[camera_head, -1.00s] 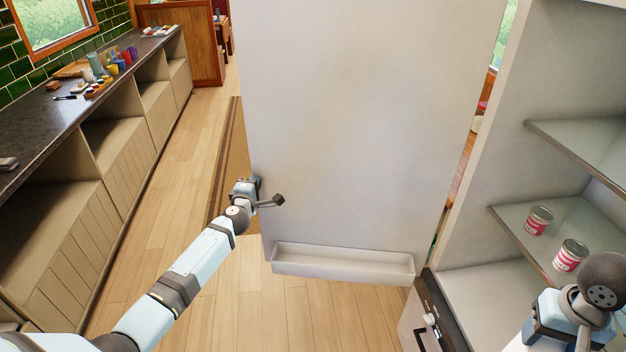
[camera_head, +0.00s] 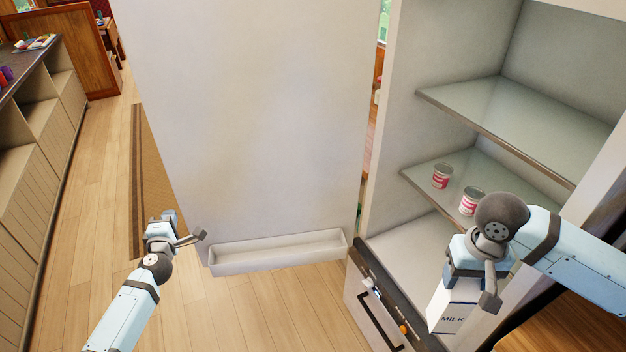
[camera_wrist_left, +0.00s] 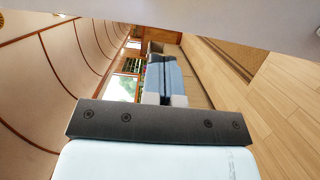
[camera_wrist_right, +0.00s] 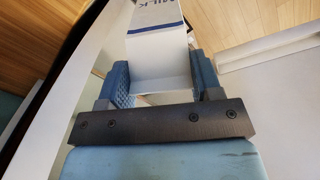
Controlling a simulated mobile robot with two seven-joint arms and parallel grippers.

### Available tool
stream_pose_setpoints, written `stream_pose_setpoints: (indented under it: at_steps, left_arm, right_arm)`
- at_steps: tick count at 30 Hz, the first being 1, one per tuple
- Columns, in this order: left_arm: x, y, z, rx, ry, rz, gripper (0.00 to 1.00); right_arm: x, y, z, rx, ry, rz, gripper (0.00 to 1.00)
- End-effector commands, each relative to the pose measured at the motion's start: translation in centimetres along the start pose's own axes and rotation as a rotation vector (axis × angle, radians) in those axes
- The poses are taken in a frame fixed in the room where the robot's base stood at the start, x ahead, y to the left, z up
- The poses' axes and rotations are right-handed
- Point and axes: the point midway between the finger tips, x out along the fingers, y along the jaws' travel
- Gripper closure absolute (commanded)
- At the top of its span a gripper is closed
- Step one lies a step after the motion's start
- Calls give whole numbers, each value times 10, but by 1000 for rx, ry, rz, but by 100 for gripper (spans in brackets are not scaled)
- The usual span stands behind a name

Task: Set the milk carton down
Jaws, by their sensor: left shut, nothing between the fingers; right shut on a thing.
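The milk carton (camera_head: 452,309) is white with a dark blue MILK label. It shows below my right gripper (camera_head: 470,283) at the fridge opening, in front of the lower interior. In the right wrist view the carton (camera_wrist_right: 158,50) sits between the two blue fingers of the right gripper (camera_wrist_right: 165,82), which is shut on it. Whether its base touches anything is hidden. My left gripper (camera_head: 190,238) is shut and empty, near the lower left edge of the open fridge door (camera_head: 260,120). The left wrist view shows its fingers (camera_wrist_left: 165,98) together.
Two red-and-white cans (camera_head: 441,177) stand on the lower glass shelf (camera_head: 420,172). An upper shelf (camera_head: 500,110) is empty. The fridge floor (camera_head: 400,245) has bare room left of the carton. The door bin (camera_head: 280,255) is empty. An oven-like front with a handle (camera_head: 378,322) lies below.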

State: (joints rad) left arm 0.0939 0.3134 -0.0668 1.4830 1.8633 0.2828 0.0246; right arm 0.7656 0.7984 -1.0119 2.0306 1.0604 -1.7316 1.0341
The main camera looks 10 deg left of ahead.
Motion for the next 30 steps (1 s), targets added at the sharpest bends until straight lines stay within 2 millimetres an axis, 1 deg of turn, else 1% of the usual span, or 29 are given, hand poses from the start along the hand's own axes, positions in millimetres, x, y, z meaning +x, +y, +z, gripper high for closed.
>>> stream_pose_setpoints:
  at_steps: [1, 3, 9, 11, 14, 17, 20, 24, 26, 30]
  left_arm:
    - [-10, 0, 0, 0, -1, -2, 100]
    - [-20, 0, 1, 0, 0, -2, 100]
    - [-35, -1, 3, 7, -4, 0, 100]
    - [-41, -3, 6, 25, -16, 1, 100]
    - [-56, -9, 20, 99, -61, 9, 100]
    - [-82, -20, 41, 225, -137, 20, 100]
    - [-116, -32, 67, 382, -234, 31, 100]
    - [-167, -52, 101, 612, -375, 41, 100]
    - [-190, -61, 114, 709, -433, 41, 100]
    - [-244, -81, 138, 937, -562, 36, 100]
  right_arm:
    - [-3, 0, 0, 0, 1, -1, 100]
    - [-4, 0, 0, 0, 1, -1, 100]
    - [-4, 0, 0, 0, 1, -1, 100]
    - [-4, 0, 0, 0, 1, -1, 100]
    - [-4, 0, 0, -1, 1, -1, 100]
    - [-4, 0, 0, -2, 1, -1, 100]
    - [-4, -1, 0, -2, 1, -2, 100]
    - [-4, -1, 0, -1, 2, -1, 100]
    - [-4, -1, 0, -2, 2, 0, 100]
    - [-4, -1, 0, -1, 2, -1, 100]
